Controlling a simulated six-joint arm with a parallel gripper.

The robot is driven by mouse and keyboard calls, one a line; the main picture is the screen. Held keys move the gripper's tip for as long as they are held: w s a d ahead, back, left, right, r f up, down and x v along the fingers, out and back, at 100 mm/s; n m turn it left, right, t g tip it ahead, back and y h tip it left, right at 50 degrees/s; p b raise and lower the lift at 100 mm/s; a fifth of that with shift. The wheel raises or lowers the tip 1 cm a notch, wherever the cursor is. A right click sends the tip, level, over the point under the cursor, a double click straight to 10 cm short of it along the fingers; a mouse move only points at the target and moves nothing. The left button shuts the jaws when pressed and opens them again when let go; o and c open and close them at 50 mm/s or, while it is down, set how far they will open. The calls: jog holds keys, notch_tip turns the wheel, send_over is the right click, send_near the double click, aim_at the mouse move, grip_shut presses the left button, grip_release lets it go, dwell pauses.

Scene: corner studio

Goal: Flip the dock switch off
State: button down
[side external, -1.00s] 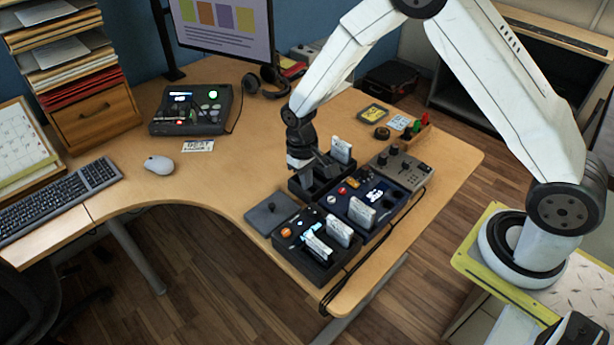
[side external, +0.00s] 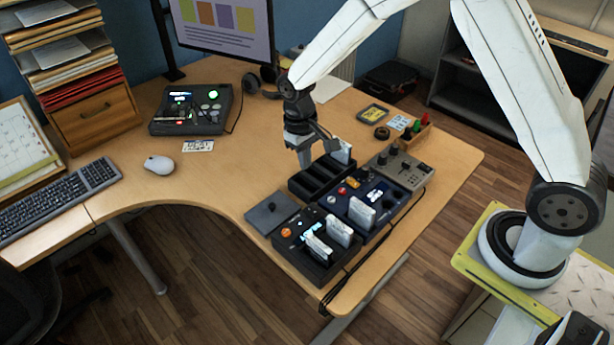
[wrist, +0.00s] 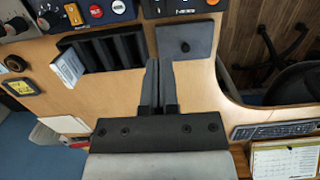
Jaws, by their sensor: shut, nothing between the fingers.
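My gripper (side external: 304,158) is shut and empty, above the desk just behind the slotted black rack. In the wrist view its closed fingers (wrist: 158,85) point toward the rack and the grey plate. In the wrist view the blue dock (wrist: 60,23) shows at top left and the black dock (wrist: 182,8) at top middle, both cut off. I cannot tell which control is the dock switch or its position.
The black rack (side external: 304,191) holds one white cartridge (side external: 342,152). A grey plate with a knob (side external: 262,218) lies left of the docks. A grey knob box (side external: 407,171) stands to the right.

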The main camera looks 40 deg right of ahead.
aim_at(315, 212)
jog(key=shift+s+d+r, duration=0.15)
jog(key=shift+s, duration=0.5)
jog(key=f, duration=0.4)
jog(key=s+f, duration=0.1)
jog(key=f, duration=0.8)
jog(key=shift+s+f, duration=0.3)
jog(key=shift+f, duration=0.15)
jog(key=shift+s+f, duration=0.15)
jog(key=shift+f, duration=0.15)
